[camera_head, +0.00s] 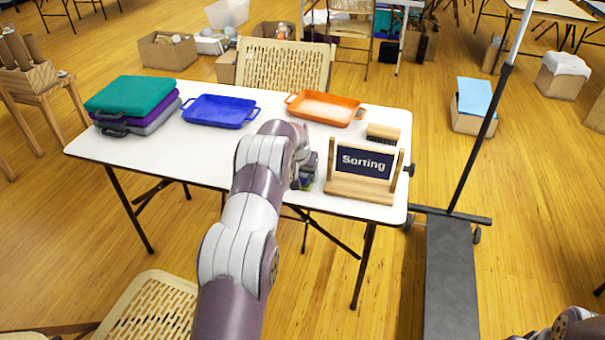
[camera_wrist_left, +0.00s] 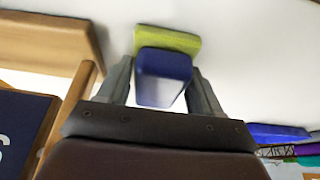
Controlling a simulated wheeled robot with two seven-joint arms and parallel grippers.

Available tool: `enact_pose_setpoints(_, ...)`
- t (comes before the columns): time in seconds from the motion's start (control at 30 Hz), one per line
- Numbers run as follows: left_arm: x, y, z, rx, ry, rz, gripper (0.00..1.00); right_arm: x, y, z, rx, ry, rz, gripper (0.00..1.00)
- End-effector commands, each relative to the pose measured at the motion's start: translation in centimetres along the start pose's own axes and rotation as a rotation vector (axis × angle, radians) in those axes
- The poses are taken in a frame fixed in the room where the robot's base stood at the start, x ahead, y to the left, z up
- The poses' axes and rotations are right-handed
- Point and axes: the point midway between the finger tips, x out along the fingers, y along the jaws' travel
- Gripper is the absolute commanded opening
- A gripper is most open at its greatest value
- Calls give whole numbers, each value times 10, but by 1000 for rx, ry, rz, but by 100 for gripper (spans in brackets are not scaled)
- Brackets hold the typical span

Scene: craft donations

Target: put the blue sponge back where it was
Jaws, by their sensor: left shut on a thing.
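The blue sponge (camera_wrist_left: 163,78) has a yellow-green layer (camera_wrist_left: 172,40) on its far side. It sits between the two fingers of my left gripper (camera_wrist_left: 160,82), which is shut on it. In the head view, my left gripper (camera_head: 306,168) is over the front part of the white table, just left of the sorting sign. I cannot tell whether the sponge touches the tabletop. My right gripper is out of view; only part of my right arm shows at the bottom right.
The wooden Sorting sign (camera_head: 362,162) and a brush (camera_head: 383,132) are close on the right. Behind are an orange tray (camera_head: 325,107) and a blue tray (camera_head: 220,111). Stacked cases (camera_head: 132,101) fill the table's left end. The white table (camera_head: 185,155) is bare at front left.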

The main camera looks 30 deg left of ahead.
Motion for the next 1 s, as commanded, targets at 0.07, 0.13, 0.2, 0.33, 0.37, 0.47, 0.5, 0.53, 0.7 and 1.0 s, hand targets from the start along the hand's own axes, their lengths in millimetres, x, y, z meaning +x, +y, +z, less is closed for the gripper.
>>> enact_pose_setpoints(0.07, -1, 0, 0, 0, 1, 0, 23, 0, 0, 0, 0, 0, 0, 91)
enact_pose_setpoints(0.13, -1, 0, 0, 0, 0, 0, 23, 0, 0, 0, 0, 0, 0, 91)
enact_pose_setpoints(0.2, 1, 0, 1, 0, 0, 0, 23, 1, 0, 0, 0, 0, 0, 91)
enact_pose_setpoints(0.33, 2, 0, 1, 0, 0, 0, 91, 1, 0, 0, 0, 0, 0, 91)
enact_pose_setpoints(0.37, 2, 0, 1, 0, 0, 0, 91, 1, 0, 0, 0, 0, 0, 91)
enact_pose_setpoints(0.47, 2, 0, 1, 1, 0, 0, 91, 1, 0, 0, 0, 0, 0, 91)
enact_pose_setpoints(0.5, 2, 0, 1, 1, 0, 0, 91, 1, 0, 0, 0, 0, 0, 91)
enact_pose_setpoints(0.53, 2, 0, 1, 1, 0, 0, 91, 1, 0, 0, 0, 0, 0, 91)
enact_pose_setpoints(0.7, -4, 0, -1, 1, 1, 0, 91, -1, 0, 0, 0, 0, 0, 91)
enact_pose_setpoints(1.0, -69, 0, -1, 1, 2, 0, 91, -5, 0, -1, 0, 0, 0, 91)
